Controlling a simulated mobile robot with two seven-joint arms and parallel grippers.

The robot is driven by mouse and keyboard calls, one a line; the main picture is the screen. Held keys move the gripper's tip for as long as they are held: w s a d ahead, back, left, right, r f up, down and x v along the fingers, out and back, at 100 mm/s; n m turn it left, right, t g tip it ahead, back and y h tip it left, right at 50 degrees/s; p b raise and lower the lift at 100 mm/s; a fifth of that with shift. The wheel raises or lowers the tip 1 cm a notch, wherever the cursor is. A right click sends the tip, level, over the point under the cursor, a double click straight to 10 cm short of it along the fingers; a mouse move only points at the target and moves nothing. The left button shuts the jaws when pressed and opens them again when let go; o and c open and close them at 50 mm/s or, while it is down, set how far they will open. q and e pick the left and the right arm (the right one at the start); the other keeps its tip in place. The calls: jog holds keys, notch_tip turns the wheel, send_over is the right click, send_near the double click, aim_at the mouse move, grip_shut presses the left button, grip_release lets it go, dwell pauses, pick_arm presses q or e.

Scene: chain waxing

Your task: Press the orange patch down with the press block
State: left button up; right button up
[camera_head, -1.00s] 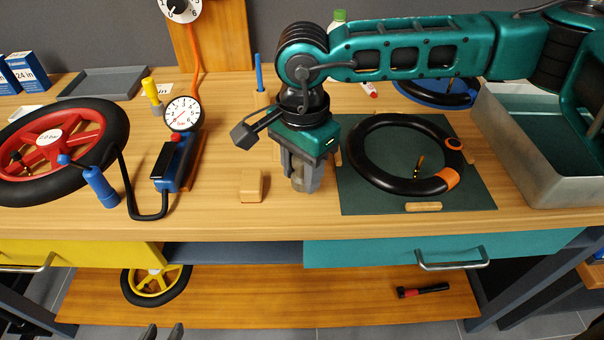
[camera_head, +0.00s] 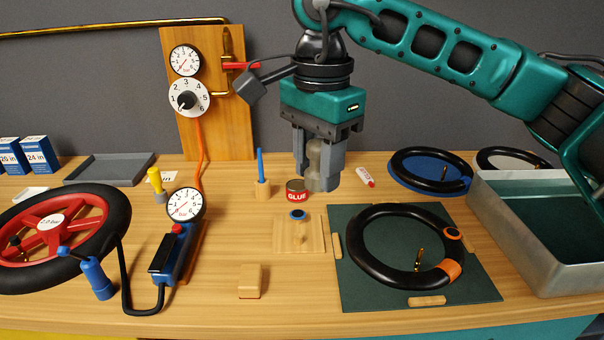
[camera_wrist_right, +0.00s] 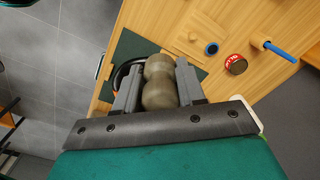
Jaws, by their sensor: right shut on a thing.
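The black inner tube (camera_head: 362,246) lies on the dark green mat. On its right side is a small disc with an orange rim and dark centre (camera_head: 452,233), and below that an orange band (camera_head: 449,271) wraps the tube; either could be the orange patch. My right gripper (camera_head: 318,184) is shut on a rounded, grey-brown, two-lobed piece, apparently the press block (camera_head: 314,160). It is up in the air, left of the tube and apart from it. The block (camera_wrist_right: 160,82) also shows between the fingers in the right wrist view. My left gripper is not in view.
A glue tin (camera_head: 297,192) and a wooden board (camera_head: 290,237) with a dark disc lie left of the mat (camera_head: 375,293). A small wooden block (camera_head: 250,283) sits near the front. A metal tray (camera_head: 545,266) stands right. The pump and red wheel occupy the left.

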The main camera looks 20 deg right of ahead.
jog(key=w+d+f+m+p, duration=0.1)
jog(key=d+f+m, duration=0.15)
jog(key=d, duration=0.45)
jog(key=w+d+f+m+p, duration=0.1)
jog(key=d+f+m, duration=0.15)
jog(key=d, duration=0.45)
jog(key=m, duration=0.3)
send_over(452, 233)
notch_tip(452, 233, down, 3)
jog(key=shift+w+d+f+p, duration=0.15)
jog(key=shift+f+p, duration=0.15)
jog(key=shift+f, duration=0.55)
notch_tip(452, 233, down, 3)
jog(key=shift+r+b, duration=0.15)
jog(key=shift+b, duration=0.45)
jog(key=shift+f+b, duration=0.9)
jog(key=shift+f, duration=0.15)
jog(key=shift+f+b, duration=0.4)
jog(key=shift+f, duration=0.25)
jog(key=shift+f, duration=0.15)
jog(key=shift+s+f, duration=0.2)
